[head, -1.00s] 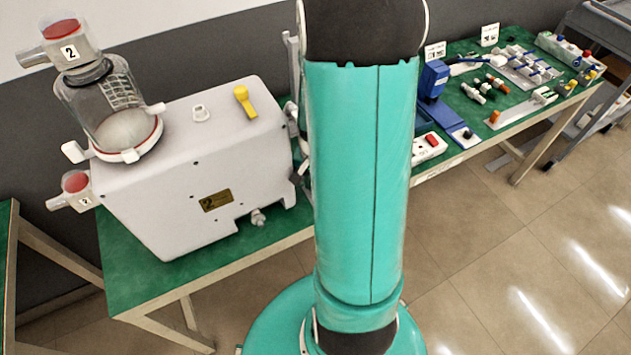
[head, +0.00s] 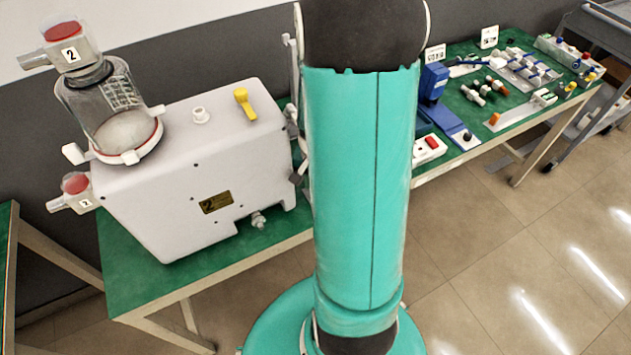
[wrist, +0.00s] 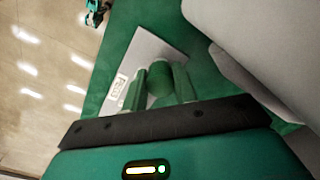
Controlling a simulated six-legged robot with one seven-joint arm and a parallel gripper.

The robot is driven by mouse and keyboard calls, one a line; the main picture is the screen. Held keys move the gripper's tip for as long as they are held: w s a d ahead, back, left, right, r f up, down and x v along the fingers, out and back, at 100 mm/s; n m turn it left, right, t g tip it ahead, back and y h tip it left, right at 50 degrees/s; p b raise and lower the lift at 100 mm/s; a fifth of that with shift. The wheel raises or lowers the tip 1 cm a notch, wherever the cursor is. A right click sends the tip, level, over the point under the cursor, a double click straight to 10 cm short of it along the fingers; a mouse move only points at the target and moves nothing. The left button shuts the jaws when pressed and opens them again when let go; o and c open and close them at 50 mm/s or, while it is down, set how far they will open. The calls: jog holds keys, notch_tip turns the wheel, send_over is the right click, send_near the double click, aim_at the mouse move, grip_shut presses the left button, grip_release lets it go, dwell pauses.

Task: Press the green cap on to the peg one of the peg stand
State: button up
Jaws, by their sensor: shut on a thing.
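In the wrist view, my gripper (wrist: 159,79) is shut on a rounded green cap (wrist: 160,88), which sits between its two green fingers. A light grey plate (wrist: 152,46) with a small white label lies on the green table top just beyond the fingers; it appears to be the base of the peg stand. The pegs are hidden behind the cap and fingers, so I cannot tell whether the cap touches peg one. In the head view my arm covers the middle, and the cap and stand cannot be made out.
A large white pump housing (head: 200,170) with a clear canister (head: 118,110) and a yellow knob (head: 245,102) stands on the left of the green table. In the wrist view a pale body (wrist: 255,40) is close on the right. Several fittings lie at the table's far right.

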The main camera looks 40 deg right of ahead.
jog(key=shift+f, duration=0.55)
dwell(0.9)
jog(key=shift+r, duration=0.1)
jog(key=shift+r, duration=0.45)
jog(key=o, duration=1)
notch_tip(320, 180, up, 14)
